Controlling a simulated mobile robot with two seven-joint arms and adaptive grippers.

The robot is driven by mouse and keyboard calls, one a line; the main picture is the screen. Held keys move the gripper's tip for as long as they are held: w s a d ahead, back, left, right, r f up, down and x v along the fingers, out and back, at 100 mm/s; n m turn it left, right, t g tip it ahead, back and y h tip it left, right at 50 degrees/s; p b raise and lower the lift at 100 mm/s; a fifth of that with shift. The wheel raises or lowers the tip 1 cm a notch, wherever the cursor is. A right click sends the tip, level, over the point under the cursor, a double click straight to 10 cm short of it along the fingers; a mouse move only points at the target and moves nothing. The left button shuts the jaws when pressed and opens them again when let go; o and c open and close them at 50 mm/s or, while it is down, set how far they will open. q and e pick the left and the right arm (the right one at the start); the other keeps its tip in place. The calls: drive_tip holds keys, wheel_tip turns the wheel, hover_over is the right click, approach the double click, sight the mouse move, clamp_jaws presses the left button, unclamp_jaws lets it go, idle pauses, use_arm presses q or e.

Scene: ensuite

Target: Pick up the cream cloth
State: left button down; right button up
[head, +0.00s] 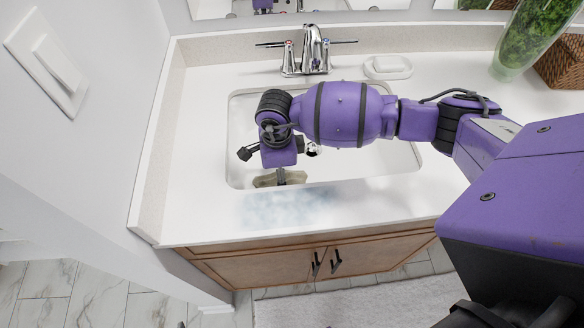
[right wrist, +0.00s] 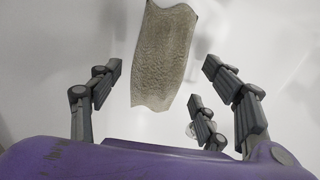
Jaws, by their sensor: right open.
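The cream cloth (head: 264,181) lies in the sink basin near its front wall, partly hidden by my right gripper in the head view. In the right wrist view the cloth (right wrist: 165,55) appears as a tan, textured, slightly curled strip, ahead of and between the spread fingers. My right gripper (head: 281,175) points down into the basin over the cloth. In the right wrist view the right gripper (right wrist: 165,77) is open, its dark fingers well apart with nothing held between them. I cannot tell whether any finger touches the cloth. My left gripper is not in view.
The white sink (head: 236,130) is set in a white counter (head: 200,95). A chrome faucet (head: 312,50) and a soap dish (head: 388,67) stand behind it. A green plant vase (head: 522,40) and woven basket (head: 562,62) are at right. A bluish smudge (head: 290,210) marks the front counter.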

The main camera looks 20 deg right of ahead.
drive_tip(key=shift+f, duration=0.6)
drive_tip(key=c, duration=1.1)
drive_tip(key=shift+c, duration=0.2)
wheel_tip(320, 180, up, 10)
